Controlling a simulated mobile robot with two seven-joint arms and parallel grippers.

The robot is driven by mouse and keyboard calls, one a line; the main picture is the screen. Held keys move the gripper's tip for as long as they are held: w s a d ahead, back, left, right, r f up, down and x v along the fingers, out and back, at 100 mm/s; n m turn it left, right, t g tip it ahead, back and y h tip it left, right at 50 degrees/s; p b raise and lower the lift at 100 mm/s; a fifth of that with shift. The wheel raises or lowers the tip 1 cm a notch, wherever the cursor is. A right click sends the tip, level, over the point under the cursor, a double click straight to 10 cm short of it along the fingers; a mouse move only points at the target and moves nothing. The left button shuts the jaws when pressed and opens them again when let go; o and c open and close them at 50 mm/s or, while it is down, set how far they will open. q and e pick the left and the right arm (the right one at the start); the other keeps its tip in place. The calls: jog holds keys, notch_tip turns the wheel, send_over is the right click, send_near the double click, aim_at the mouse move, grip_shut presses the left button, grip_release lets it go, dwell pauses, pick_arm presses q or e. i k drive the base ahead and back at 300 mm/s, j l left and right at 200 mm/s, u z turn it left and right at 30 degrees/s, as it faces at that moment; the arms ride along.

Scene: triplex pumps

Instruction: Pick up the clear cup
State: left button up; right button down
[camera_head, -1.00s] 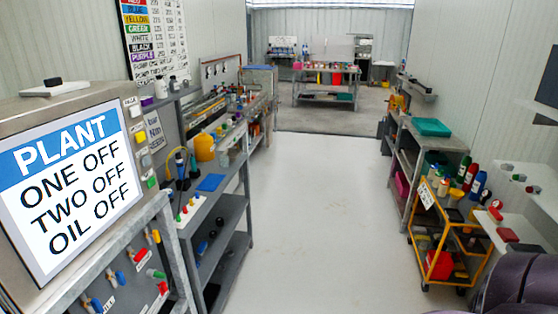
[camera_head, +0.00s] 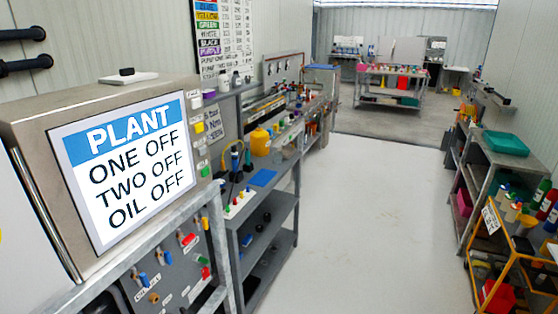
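I cannot make out a clear cup in the head view; the items on the shelves and far tables are too small to tell. Neither of my grippers is in view. Many small bottles and containers stand on the long left workbench (camera_head: 262,177) and on the far table (camera_head: 366,97), and a clear cup among them cannot be picked out.
A control panel with a PLANT sign (camera_head: 125,165) stands close on the left. On the right are a teal tray (camera_head: 506,143) and a yellow-framed cart (camera_head: 474,270). The pale floor (camera_head: 375,215) between is clear.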

aim_at(278, 158)
jog(key=i+l+u, duration=0.1)
jog(key=u, duration=0.7)
jog(key=i+l+u, duration=0.2)
jog(key=l+u, duration=0.15)
jog(key=i+l+u, duration=0.15)
jog(key=l+u, duration=0.2)
jog(key=i+l+u, duration=0.15)
jog(key=l, duration=0.4)
jog(key=i+l+u, duration=0.2)
jog(key=l, duration=0.4)
jog(key=l+u, duration=0.15)
jog(key=l, duration=1.35)
jog(key=i+l, duration=0.15)
jog(key=l, duration=0.8)
